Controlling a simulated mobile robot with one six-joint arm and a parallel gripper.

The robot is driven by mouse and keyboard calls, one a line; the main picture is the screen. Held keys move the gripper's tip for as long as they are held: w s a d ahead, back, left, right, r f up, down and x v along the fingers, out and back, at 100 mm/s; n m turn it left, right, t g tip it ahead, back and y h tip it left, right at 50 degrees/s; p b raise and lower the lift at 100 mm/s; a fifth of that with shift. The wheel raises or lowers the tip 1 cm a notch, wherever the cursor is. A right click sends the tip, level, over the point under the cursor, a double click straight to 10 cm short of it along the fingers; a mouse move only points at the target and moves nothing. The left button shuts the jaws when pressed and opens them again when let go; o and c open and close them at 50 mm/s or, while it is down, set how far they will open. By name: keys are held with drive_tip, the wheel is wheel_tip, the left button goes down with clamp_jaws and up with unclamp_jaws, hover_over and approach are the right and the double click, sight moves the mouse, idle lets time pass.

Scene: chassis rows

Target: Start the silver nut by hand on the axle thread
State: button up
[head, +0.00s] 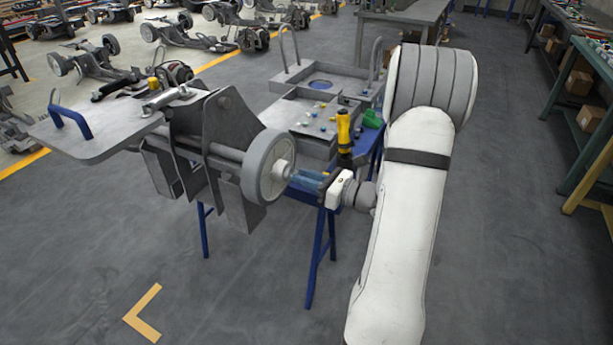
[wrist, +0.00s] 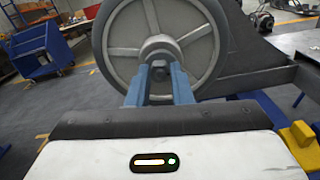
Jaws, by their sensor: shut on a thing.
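The grey wheel (head: 262,182) sits on the end of the axle (head: 226,152) on the chassis. In the wrist view the spoked wheel (wrist: 120,47) faces me, with its round hub in the middle. My gripper (head: 296,174) reaches the hub from the right in the head view. Its blue fingers (wrist: 160,78) are shut on the silver nut (wrist: 159,71), which looks dark grey and small between the tips, in front of the hub. The axle thread is hidden behind the nut and fingers. I cannot tell whether the nut touches the thread.
A grey parts tray (head: 312,143) with small coloured pieces stands on a blue-legged stand behind my gripper. A yellow-and-black tool (head: 344,132) stands upright close to my wrist. A blue cart (wrist: 40,58) is at the far left in the wrist view. Open floor lies in front.

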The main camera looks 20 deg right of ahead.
drive_tip(key=shift+r+m+p, duration=0.15)
drive_tip(key=shift+m+p, duration=0.25)
drive_tip(key=shift+p, duration=0.15)
drive_tip(key=m+p, duration=0.3)
drive_tip(key=p, duration=0.1)
drive_tip(key=shift+f+m+p, duration=0.2)
drive_tip(key=shift+m+p, duration=0.3)
drive_tip(key=shift+p, duration=0.1)
drive_tip(key=o, duration=0.9)
drive_tip(key=shift+o, duration=0.2)
drive_tip(key=shift+d, duration=0.1)
drive_tip(key=v, duration=0.7)
drive_tip(key=shift+s+d, duration=0.2)
drive_tip(key=shift+s, duration=0.05)
